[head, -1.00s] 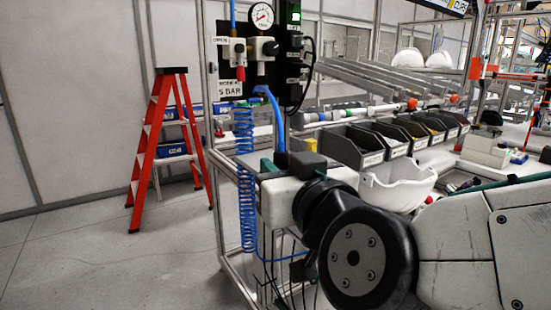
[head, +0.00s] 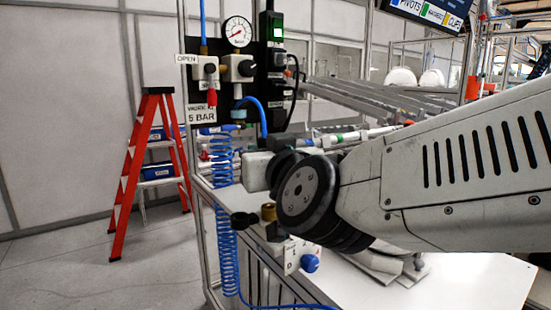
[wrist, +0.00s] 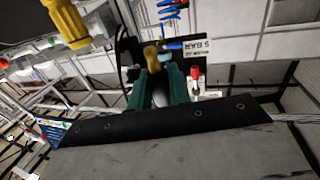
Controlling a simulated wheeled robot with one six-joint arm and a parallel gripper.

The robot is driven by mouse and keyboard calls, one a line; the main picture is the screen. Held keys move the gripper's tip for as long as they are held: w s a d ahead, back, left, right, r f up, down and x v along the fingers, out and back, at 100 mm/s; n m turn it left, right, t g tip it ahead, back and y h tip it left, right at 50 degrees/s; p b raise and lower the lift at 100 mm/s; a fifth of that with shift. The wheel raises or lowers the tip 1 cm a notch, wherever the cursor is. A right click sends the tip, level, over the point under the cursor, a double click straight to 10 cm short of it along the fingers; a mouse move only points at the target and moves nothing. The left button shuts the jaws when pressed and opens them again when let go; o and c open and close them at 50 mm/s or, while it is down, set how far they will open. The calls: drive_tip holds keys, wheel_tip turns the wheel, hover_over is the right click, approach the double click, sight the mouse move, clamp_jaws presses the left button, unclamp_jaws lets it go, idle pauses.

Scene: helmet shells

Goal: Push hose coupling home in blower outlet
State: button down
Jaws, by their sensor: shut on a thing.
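My gripper (wrist: 163,86) shows two green fingers in the wrist view, closed around a greyish piece that I take for the hose coupling (wrist: 160,97); it is mostly hidden between them. A tan part shows just beyond the fingertips, close to a short blue length of hose. In the head view my fingers are hidden behind my wrist.
A black panel with a gauge (head: 237,32) and a red-handled valve (head: 211,96) stands close by. A coiled blue hose (head: 227,235) hangs below. A switch box (head: 292,257) with a blue knob sits at the bench edge. The white bench top (head: 465,285) is largely clear at right.

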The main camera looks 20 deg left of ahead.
drive_tip(key=shift+w+d+f, duration=0.1)
drive_tip(key=shift+d+f, duration=0.05)
drive_tip(key=shift+f, duration=1.15)
drive_tip(key=shift+w+d+f, duration=0.1)
drive_tip(key=shift+f, duration=1.15)
drive_tip(key=shift+w+d+f, duration=0.1)
drive_tip(key=shift+d+f, duration=0.05)
drive_tip(key=shift+f, duration=1.15)
drive_tip(key=shift+f, duration=0.15)
drive_tip(key=c, duration=1.2)
unclamp_jaws()
drive_tip(key=shift+s, duration=0.1)
